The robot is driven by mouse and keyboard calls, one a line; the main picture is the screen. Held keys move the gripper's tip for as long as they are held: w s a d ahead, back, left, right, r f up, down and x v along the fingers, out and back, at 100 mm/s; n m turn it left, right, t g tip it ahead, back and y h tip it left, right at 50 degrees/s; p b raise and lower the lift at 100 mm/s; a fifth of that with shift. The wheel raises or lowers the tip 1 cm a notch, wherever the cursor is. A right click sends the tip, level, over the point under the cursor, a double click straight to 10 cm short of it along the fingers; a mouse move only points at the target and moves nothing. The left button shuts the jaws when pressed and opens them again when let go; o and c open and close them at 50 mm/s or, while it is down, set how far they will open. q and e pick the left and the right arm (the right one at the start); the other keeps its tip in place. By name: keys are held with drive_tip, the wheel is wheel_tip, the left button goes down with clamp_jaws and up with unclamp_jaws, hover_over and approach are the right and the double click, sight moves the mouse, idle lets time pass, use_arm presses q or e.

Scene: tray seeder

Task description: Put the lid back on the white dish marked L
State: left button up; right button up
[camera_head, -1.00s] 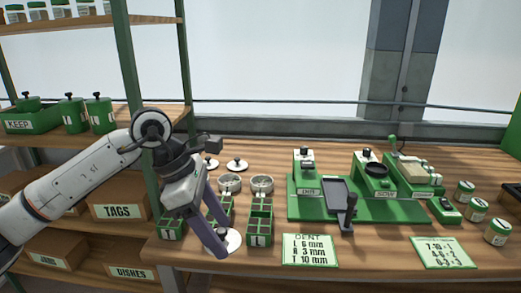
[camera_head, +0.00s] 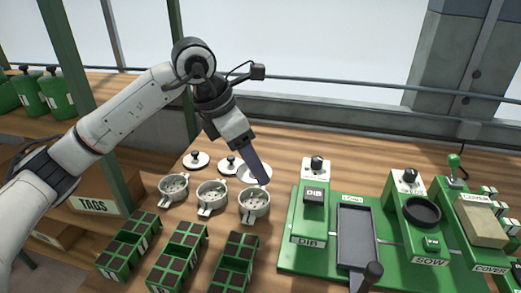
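My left gripper (camera_head: 262,178) hangs from the upper left, fingers pointing down. One finger hides the other. A round white lid (camera_head: 244,173) is at its fingertips, partly hidden, just behind and above the rim of the rightmost white dish (camera_head: 254,204). The lid appears gripped, though its knob is hidden. Two more white dishes, the middle dish (camera_head: 211,195) and the left dish (camera_head: 173,187), stand open in the same row. Two other lids with dark knobs, the left lid (camera_head: 196,160) and the middle lid (camera_head: 229,166), lie behind them. I cannot read any dish's mark. My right gripper is not in view.
Green seed trays stand in front of the dishes, including the right tray (camera_head: 236,263). A green station board (camera_head: 320,258) with DIB, SOW and COVER units is to the right. A TAGS box (camera_head: 96,205) is on the left shelf. Bare wood lies behind the lids.

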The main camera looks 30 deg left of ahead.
sight(246, 176)
use_arm(q)
drive_tip(key=shift+s+f+b, duration=0.3)
drive_tip(key=shift+f+b, duration=0.05)
drive_tip(key=shift+f, duration=0.1)
drive_tip(key=shift+f+b, duration=0.3)
drive_tip(key=shift+f, duration=0.1)
wheel_tip(246, 176, down, 4)
drive_tip(key=b, duration=0.3)
drive_tip(key=shift+f, duration=0.25)
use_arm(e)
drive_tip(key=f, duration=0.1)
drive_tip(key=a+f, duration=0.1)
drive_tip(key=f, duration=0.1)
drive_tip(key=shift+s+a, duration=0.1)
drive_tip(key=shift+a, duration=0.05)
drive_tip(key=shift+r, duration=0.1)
use_arm(q)
drive_tip(key=shift+w, duration=0.1)
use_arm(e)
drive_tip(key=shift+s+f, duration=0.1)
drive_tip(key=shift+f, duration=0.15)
use_arm(q)
drive_tip(key=shift+f+b, duration=0.1)
drive_tip(key=shift+b, duration=0.2)
idle(0.4)
